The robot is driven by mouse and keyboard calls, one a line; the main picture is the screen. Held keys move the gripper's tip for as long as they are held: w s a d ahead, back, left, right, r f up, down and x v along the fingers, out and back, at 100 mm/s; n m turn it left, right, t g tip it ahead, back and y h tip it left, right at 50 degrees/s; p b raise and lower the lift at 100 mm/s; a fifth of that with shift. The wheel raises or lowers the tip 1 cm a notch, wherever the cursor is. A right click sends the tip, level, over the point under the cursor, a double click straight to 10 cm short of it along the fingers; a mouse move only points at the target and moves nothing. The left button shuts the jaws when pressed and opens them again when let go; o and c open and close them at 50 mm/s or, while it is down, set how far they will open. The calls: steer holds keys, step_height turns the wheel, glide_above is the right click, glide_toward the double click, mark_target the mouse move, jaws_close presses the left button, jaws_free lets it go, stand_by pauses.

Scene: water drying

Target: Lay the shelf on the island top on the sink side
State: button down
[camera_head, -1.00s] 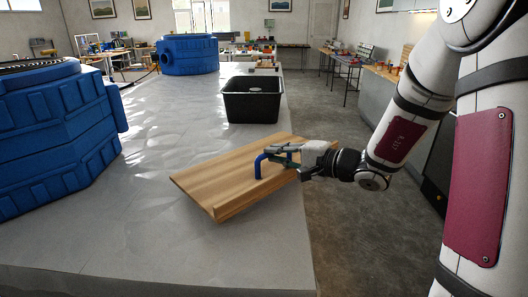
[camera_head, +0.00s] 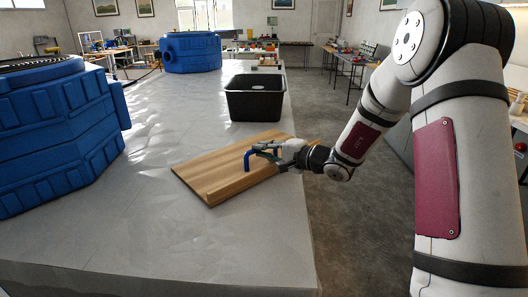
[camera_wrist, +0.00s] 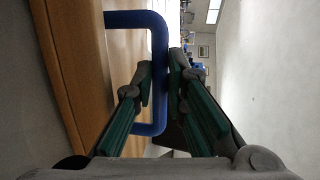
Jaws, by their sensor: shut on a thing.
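The shelf (camera_head: 222,172) is a light wooden board with a raised lip along its near edge and a blue handle (camera_head: 247,160). It lies flat, or nearly so, over the grey island top (camera_head: 120,235), near the right edge and on the near side of the black sink (camera_head: 254,104). I cannot tell whether its whole underside touches. My gripper (camera_head: 262,151) reaches in from the right and is shut on the blue handle. In the wrist view the handle (camera_wrist: 160,60) passes between the green-padded fingers (camera_wrist: 160,85), with the board's wooden edge (camera_wrist: 80,60) at the left.
A large blue ribbed tank (camera_head: 60,140) stands on the island at left, and another blue tank (camera_head: 190,52) stands farther back. Bare island top lies around the shelf on the left and near sides. The concrete floor (camera_head: 345,220) drops away at right.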

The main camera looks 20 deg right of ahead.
steer(key=c, duration=1.6)
jaws_free()
steer(key=shift+f, duration=0.15)
steer(key=v, duration=1.2)
steer(key=s+a+r+n+g, duration=0.3)
steer(key=s+a+n+g, duration=0.15)
steer(key=s+a, duration=0.45)
steer(key=s+a+r+n+g, duration=0.35)
steer(key=s+a+g, duration=0.3)
steer(key=s, duration=0.45)
steer(key=s+d+f+n+h, duration=0.1)
steer(key=s+d+h, duration=0.3)
steer(key=s, duration=0.4)
steer(key=s+d+f+n+h, duration=0.1)
steer(key=s+d+n+h, duration=0.1)
steer(key=s+d+h, duration=0.3)
steer(key=s, duration=0.4)
steer(key=shift+t, duration=0.3)
steer(key=shift+s, duration=0.1)
